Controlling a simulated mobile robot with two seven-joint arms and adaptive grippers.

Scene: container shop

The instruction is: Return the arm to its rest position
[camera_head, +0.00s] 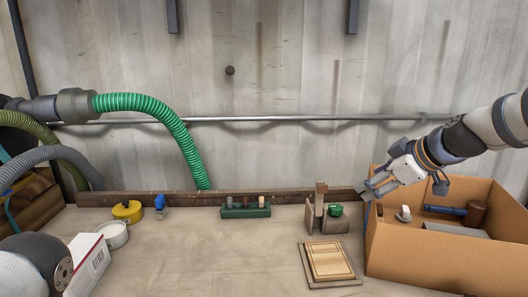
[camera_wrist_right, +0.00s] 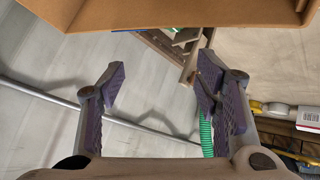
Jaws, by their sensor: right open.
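My right arm comes in from the right in the head view. Its gripper (camera_head: 372,189) is over the left rear edge of the cardboard box (camera_head: 440,262), with its fingers pointing left and down. In the right wrist view the two purple-padded fingers (camera_wrist_right: 165,95) stand wide apart with nothing between them. The box's edge (camera_wrist_right: 200,22) crosses the top of that view. Part of my left arm shows at the lower left of the head view, but its gripper is not visible.
The box holds a hammer (camera_head: 475,212) and other items. Left of it stand a wooden stand (camera_head: 320,200), a wooden panel (camera_head: 329,262) and a green block (camera_head: 245,211) with pegs. A yellow tape measure (camera_head: 127,211) and white carton (camera_head: 88,262) are at left. The bench middle is clear.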

